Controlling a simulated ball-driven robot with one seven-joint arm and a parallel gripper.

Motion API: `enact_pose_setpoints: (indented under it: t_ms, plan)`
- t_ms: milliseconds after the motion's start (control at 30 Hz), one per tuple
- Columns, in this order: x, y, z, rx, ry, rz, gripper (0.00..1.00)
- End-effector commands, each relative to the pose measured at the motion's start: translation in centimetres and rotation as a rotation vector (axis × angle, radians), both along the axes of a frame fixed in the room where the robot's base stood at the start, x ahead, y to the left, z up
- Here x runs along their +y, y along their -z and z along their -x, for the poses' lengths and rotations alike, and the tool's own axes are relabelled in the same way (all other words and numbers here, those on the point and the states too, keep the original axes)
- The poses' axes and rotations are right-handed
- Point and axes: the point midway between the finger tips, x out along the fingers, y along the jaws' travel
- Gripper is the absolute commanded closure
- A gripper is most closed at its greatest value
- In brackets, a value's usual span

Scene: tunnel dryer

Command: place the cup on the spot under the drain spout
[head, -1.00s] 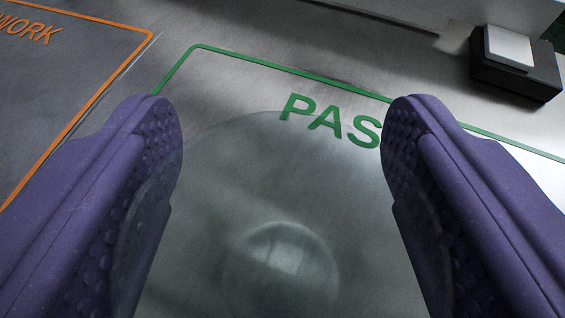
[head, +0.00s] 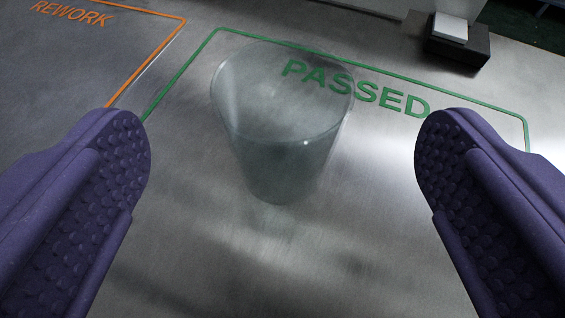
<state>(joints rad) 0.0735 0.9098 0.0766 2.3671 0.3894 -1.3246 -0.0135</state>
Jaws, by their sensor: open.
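A clear, greenish glass cup (head: 275,145) stands on the metal surface in the head view, left of the middle, partly over the green PASSED outline. Its wide rim faces up toward the camera and the PASSED lettering is partly seen through it. My gripper (head: 283,150) is wide open, with a purple studded finger on each side of the picture. The cup appears between the fingers, apart from both and closer to the left one in the picture. The drain spout and the spot under it do not show.
The brushed metal surface (head: 330,250) is bare in front of the cup. An orange REWORK outline (head: 145,65) lies at the left. A black block with a white top (head: 455,42) stands at the back right, near the PASSED outline.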

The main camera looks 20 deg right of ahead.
Motion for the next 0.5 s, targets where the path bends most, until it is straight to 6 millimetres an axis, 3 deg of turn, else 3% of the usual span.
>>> enact_pose_setpoints:
  t_ms: [200,500]
  plan:
    - [1.1,-1.2,2.4,0.0,-0.001,0.0,0.04]
    - [1.2,-1.4,2.5,-0.004,-0.001,-0.002,0.04]
